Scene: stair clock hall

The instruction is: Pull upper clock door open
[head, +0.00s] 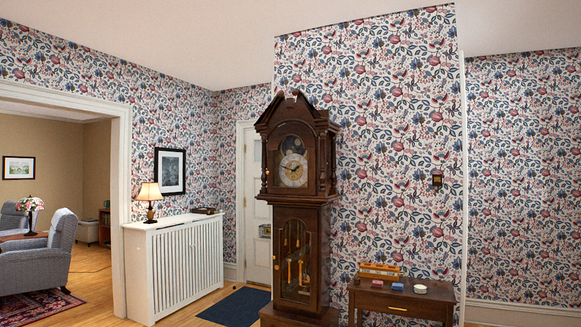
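A tall dark wooden grandfather clock (318,205) stands upright against the floral wallpaper, a little right of the middle of the head view. Its upper clock door (312,160) is a glazed panel in the hood, in front of the round dial (293,171). The upper door looks closed. A longer glazed lower door (292,258) shows brass weights and a pendulum behind it. Neither of my grippers is in view.
A wooden side table (408,300) with small items stands right of the clock. A white radiator cover (172,265) with a lamp (150,198) stands to the left. A dark blue mat (235,307) lies before the white door (258,205). An armchair (40,265) is beyond the left doorway.

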